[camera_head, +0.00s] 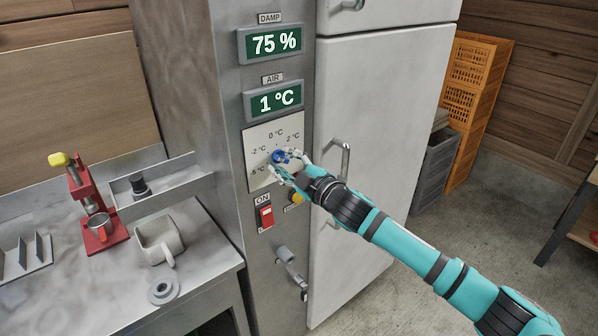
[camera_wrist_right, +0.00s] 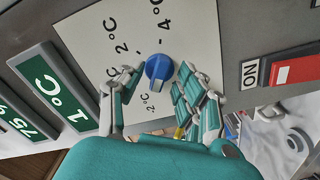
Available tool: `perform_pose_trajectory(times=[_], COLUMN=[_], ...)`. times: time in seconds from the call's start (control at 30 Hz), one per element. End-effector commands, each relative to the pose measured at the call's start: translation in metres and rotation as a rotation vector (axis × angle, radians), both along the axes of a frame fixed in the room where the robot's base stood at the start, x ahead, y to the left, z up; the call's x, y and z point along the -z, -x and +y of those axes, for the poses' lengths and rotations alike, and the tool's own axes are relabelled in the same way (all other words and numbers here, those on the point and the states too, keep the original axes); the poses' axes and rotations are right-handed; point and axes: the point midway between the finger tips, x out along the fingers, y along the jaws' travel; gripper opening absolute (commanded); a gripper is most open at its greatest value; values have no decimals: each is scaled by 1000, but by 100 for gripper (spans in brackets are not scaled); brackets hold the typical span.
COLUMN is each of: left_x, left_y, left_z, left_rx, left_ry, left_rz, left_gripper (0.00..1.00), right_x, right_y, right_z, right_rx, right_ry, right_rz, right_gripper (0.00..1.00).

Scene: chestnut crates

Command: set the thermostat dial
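The thermostat dial is a blue round knob (camera_head: 279,157) on a pale scale plate (camera_head: 262,135) with temperature marks, on the grey cabinet column. In the right wrist view the knob (camera_wrist_right: 158,67) sits near the middle, with a pale mark on its lower side. My right gripper (camera_head: 289,166) is in front of the plate at the knob. Its fingers are spread, one on each side of the knob, with gaps visible in the wrist view. It looks open. Part of the scale is hidden behind the fingers. My left gripper is in neither view.
Above the dial, the AIR display (camera_head: 274,99) reads 1 °C and the DAMP display (camera_head: 271,43) reads 75 %. Below it are a red ON switch (camera_head: 266,216) and a yellow knob (camera_head: 297,197). A door handle (camera_head: 340,158) is close right of the gripper. A metal counter (camera_head: 120,285) stands left.

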Motion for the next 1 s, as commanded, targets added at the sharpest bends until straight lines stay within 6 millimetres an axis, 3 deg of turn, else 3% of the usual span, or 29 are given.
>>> perform_pose_trajectory(times=[0.5,0.7,1.0], left_x=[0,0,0], left_y=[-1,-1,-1], left_z=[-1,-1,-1], left_rx=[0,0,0], left_ry=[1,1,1], left_rz=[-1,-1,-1], left_gripper=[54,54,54], right_x=[2,1,1], right_y=[78,91,92], right_z=[-57,-66,-66], right_rx=[0,0,0], right_ry=[1,1,1], right_rz=[3,1,1], right_gripper=[37,37,37])
